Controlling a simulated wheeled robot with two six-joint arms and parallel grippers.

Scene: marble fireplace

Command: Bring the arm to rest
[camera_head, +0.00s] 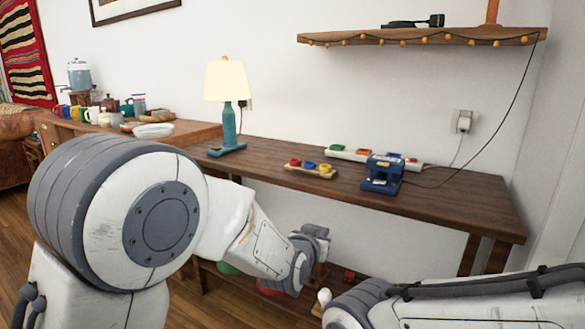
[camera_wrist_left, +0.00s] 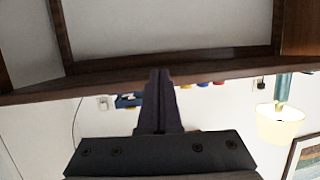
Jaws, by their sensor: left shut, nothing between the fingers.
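My left arm (camera_head: 250,240) comes in from the left of the head view, with its wrist end in front of the wooden table's (camera_head: 455,205) front edge. In the left wrist view my left gripper (camera_wrist_left: 160,73) has its two dark fingers together, with nothing between them. That view is upside down, and the fingertips show against the table's dark edge. My other arm (camera_head: 470,300) lies across the lower right of the head view; its gripper is not seen.
On the table stand a teal lamp (camera_head: 228,130), a tray of coloured pieces (camera_head: 311,169), a blue device (camera_head: 382,174) and a white strip (camera_head: 345,154). A shelf (camera_head: 420,37) hangs above. Mugs and a bowl (camera_head: 154,131) stand at the left. The table's right end is clear.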

